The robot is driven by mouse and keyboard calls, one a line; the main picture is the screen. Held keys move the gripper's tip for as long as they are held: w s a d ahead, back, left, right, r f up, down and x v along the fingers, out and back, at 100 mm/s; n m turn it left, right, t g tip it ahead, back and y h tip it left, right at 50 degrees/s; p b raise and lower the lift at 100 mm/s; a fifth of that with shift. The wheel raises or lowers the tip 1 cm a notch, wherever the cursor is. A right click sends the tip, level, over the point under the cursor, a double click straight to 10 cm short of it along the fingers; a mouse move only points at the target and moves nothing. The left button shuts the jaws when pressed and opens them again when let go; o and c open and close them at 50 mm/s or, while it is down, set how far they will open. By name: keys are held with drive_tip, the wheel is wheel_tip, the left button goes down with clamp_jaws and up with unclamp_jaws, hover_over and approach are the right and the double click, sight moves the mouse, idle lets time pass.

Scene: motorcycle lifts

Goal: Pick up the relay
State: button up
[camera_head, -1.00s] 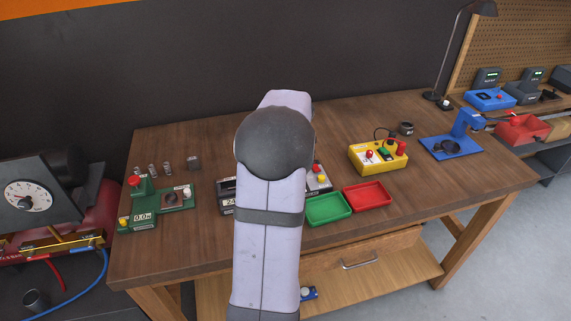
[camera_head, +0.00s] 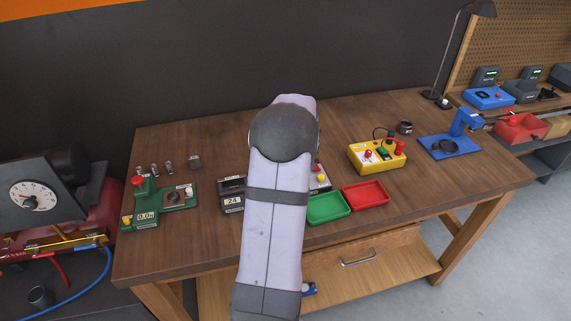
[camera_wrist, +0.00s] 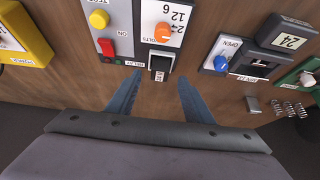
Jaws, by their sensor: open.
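The relay (camera_wrist: 160,66) seems to be the small black block with a pale label in the wrist view. It is at the near edge of a tester panel (camera_wrist: 163,20) with an orange knob, beside a strip lettered RELAY. My gripper (camera_wrist: 160,76) is open and empty, its two blue-grey fingers pointing toward the panel. The fingertips lie to either side of the relay in the picture; I cannot tell how far above it they are. In the head view my arm hides the gripper, the relay and most of the panel.
A box marked 24 (camera_head: 233,195) and a green device (camera_head: 160,206) stand left of my arm. Green (camera_head: 327,208) and red trays (camera_head: 365,196) and a yellow box (camera_head: 377,155) are to the right.

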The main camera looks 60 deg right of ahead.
drive_tip(key=shift+p+x, duration=0.65)
drive_tip(key=shift+x, duration=1.05)
drive_tip(key=shift+c, duration=0.2)
drive_tip(key=shift+r, duration=0.1)
clamp_jaws()
wheel_tip(320, 180, up, 10)
drive_tip(key=b, duration=0.3)
